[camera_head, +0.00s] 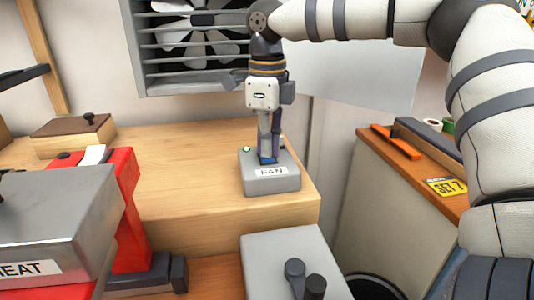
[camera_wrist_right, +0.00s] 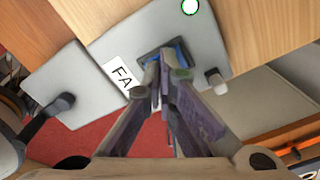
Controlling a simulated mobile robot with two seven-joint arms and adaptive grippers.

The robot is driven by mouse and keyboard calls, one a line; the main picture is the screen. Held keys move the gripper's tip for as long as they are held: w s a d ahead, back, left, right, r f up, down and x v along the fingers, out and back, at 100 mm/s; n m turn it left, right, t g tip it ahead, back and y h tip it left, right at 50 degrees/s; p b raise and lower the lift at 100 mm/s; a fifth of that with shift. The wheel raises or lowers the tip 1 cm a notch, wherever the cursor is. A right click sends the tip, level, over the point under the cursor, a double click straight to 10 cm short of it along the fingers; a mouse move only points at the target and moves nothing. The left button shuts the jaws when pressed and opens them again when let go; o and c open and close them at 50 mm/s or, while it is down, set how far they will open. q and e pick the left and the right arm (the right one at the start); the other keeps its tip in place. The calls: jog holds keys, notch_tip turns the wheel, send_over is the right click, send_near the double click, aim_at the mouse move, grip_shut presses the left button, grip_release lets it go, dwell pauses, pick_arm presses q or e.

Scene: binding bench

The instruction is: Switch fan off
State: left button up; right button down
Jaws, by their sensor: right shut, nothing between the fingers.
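The fan switch box (camera_head: 272,183) is a grey box labelled FAN on the wooden bench. A green-lit lamp (camera_head: 246,150) shows on its back left, and it also shows in the right wrist view (camera_wrist_right: 190,7). My right gripper (camera_head: 268,158) points down at the top of the box, with its shut, empty fingertips at the blue and dark switch area. It also shows in the right wrist view (camera_wrist_right: 163,80). The fingers hide most of the switch. The fan (camera_head: 195,45) sits behind grey slats on the wall. My left gripper is not in view.
A red press with a metal box (camera_head: 60,215) labelled HEAT stands at the left. An orange-handled tool (camera_head: 395,142) and a yellow SET 7 label (camera_head: 447,187) lie on the right cabinet.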

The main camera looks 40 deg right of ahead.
jog(key=shift+f, duration=0.3)
jog(key=shift+r, duration=3.6)
